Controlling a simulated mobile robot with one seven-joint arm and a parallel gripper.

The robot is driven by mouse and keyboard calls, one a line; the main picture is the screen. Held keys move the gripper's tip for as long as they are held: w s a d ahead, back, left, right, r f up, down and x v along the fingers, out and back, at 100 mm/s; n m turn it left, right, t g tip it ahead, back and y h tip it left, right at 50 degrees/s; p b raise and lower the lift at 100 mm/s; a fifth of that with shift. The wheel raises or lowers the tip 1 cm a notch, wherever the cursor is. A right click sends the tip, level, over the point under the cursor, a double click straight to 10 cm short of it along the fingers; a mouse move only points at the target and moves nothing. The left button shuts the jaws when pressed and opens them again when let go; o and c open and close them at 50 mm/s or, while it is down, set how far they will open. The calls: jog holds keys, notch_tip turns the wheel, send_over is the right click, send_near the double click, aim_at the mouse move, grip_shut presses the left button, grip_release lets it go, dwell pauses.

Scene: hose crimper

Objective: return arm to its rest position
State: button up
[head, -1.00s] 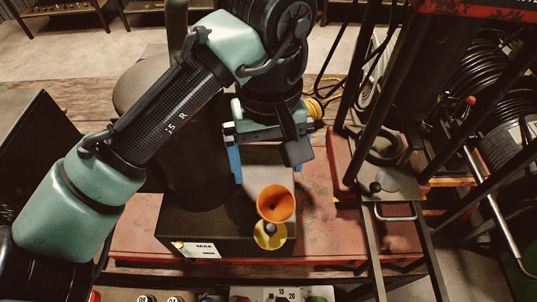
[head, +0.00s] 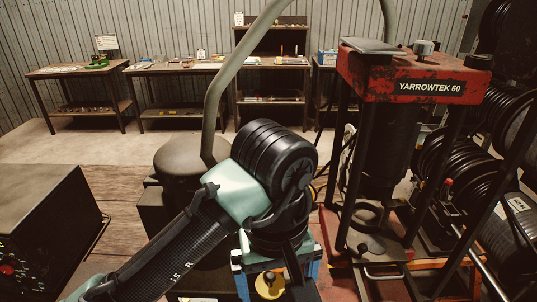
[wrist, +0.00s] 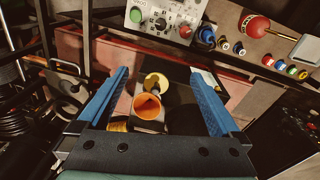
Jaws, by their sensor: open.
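My gripper (head: 278,280) hangs at the lower middle of the head view, with its two blue fingers spread and nothing between them. In the wrist view my gripper (wrist: 160,75) is wide open too. An orange funnel-shaped cup (wrist: 147,107) and a yellow round piece (wrist: 156,82) lie beyond the finger gap, on or by a dark block. The yellow piece (head: 270,285) shows below my gripper in the head view; the orange cup is hidden there. My arm reaches up from the lower left and bends down at the wrist.
A red-topped press frame marked YARROWTEK 60 (head: 430,87) stands close on the right, with hose reels behind it. A dark cabinet (head: 40,235) is at left. A control panel (wrist: 165,20) lies across the wrist view's top. Workbenches line the back wall.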

jog(key=w+d+r+m+t+h+b, duration=0.1)
jog(key=w+d+r+m+t+h, duration=0.45)
jog(key=d, duration=0.75)
jog(key=w+d+r+t+h+b, duration=0.1)
jog(key=d+r+t+h, duration=0.15)
jog(key=r, duration=0.45)
jog(key=w+d+r+t+h, duration=0.1)
jog(key=r+t, duration=0.2)
jog(key=r, duration=0.4)
jog(key=s+a+r+t+b, duration=0.15)
jog(key=a+r+t, duration=0.25)
jog(key=r+t, duration=0.45)
jog(key=s+a+r+n+t+y+b, duration=0.1)
jog(key=s+a+r+n+t+y, duration=0.15)
jog(key=s+a+t+y, duration=0.35)
jog(key=s+a+r+n+t+y, duration=0.1)
jog(key=s+a+r+y, duration=0.2)
jog(key=a, duration=0.5)
notch_tip(320, 180, down, 40)
jog(key=s+d+b, duration=0.1)
jog(key=s+b, duration=0.1)
jog(key=b, duration=3.9)
jog(key=shift+d+f+b, duration=0.15)
jog(key=shift+d+b, duration=0.05)
jog(key=shift+b, duration=0.2)
